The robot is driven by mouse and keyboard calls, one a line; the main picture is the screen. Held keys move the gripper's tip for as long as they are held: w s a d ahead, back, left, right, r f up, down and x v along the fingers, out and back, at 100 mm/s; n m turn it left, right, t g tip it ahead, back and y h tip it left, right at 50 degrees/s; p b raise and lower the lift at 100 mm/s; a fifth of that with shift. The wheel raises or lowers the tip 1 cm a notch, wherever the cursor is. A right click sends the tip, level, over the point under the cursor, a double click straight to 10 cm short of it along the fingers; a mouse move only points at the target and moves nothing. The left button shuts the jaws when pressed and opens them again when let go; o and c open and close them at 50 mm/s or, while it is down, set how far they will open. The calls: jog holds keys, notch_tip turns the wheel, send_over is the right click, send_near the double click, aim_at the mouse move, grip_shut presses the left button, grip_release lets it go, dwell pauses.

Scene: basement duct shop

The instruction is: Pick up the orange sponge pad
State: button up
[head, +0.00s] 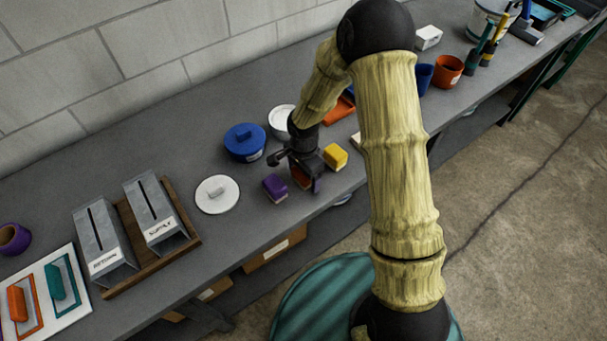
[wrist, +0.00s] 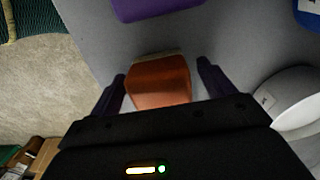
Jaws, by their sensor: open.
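The orange sponge pad (wrist: 160,82) lies on the grey bench and sits between the two fingers of my gripper (wrist: 162,74) in the wrist view. A pale band runs along its far edge. My gripper is open, with a finger on either side of the pad and a gap visible beside it. In the head view my gripper (head: 296,173) is low over the bench, and only a small part of the orange pad (head: 302,181) shows beneath it; the rest is hidden.
A purple sponge (head: 275,187) and a yellow sponge (head: 335,156) lie close on either side. A blue lidded tub (head: 245,142), a white bowl (head: 281,121) and a white round lid (head: 217,194) stand nearby. The bench's front edge is close.

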jog(key=c, duration=1.1)
jog(key=shift+r, duration=0.1)
notch_tip(320, 180, up, 10)
jog(key=shift+f+b, duration=0.1)
jog(key=shift+b, duration=0.5)
jog(key=shift+o, duration=1.1)
jog(key=shift+c, duration=0.4)
